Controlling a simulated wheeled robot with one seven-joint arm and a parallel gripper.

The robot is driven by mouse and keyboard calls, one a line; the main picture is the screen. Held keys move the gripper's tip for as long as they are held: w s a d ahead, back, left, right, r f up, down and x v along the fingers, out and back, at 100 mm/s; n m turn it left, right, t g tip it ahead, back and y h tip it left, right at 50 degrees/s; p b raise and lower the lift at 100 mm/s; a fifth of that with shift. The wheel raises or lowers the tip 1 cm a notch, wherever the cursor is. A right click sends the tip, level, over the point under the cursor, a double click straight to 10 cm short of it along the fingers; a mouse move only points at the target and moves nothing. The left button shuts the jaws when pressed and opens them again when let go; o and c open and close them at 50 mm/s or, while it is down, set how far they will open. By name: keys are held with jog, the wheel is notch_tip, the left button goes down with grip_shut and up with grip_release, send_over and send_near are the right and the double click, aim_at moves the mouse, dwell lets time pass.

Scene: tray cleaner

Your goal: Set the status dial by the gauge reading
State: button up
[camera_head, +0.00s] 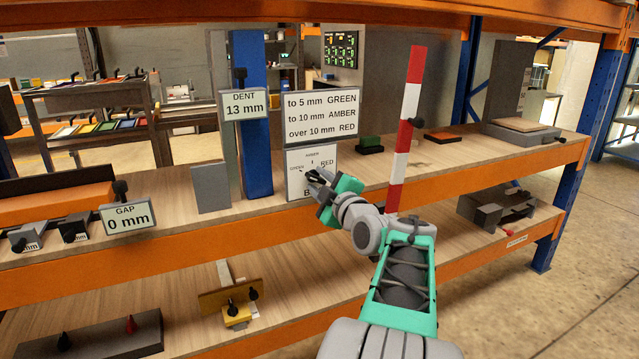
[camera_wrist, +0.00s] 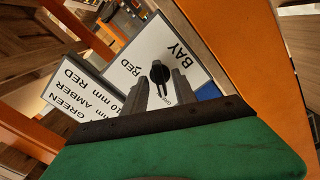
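The status dial's white plate (camera_head: 295,186) stands on the shelf's front edge, marked GREEN, AMBER and RED with BAY below. My gripper (camera_head: 318,178) is in front of it and hides its knob in the head view. In the wrist view, the black knob (camera_wrist: 160,72) shows between and just beyond my open fingertips (camera_wrist: 161,80); I cannot tell contact or which mark it points to. The dent gauge (camera_head: 244,105) reads 13 mm. The gap gauge (camera_head: 128,217) reads 0 mm. The rule sign (camera_head: 322,117) says to 5 mm GREEN, to 10 mm AMBER, over 10 mm RED.
A red-and-white striped post (camera_head: 405,130) stands right of my gripper. A blue upright (camera_head: 252,120) and a grey panel (camera_head: 211,187) stand to the left. The orange shelf beam (camera_head: 230,225) runs below the dial. Shelf space to the right is partly clear.

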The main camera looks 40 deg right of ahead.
grip_shut()
dwell(0.3)
